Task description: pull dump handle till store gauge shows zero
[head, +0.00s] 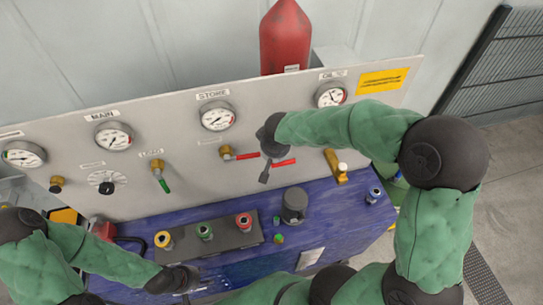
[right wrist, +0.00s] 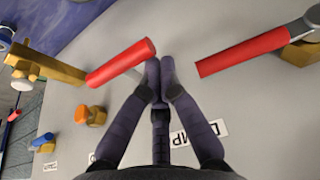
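The dump handle, a red-gripped lever, lies roughly level on the panel in the head view (head: 284,162). It also shows left of the fingertips in the right wrist view (right wrist: 122,62). A label ending in "UMP" is half hidden by a finger. My right gripper (right wrist: 161,66) has its fingertips together beside the inner end of this lever, with nothing clearly between them. The fingers hide the lever's pivot. The store gauge (head: 217,116) is a white dial under the STORE label; its reading is too small to tell. My left gripper (head: 184,279) is low over the blue bench; its fingers are unclear.
Another red lever (head: 246,156) is left of my right gripper. Other gauges, such as the main gauge (head: 114,136), and a brass valve (head: 337,167) are on the panel. The blue bench (head: 335,215) holds coloured fittings and a grey cylinder (head: 294,205).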

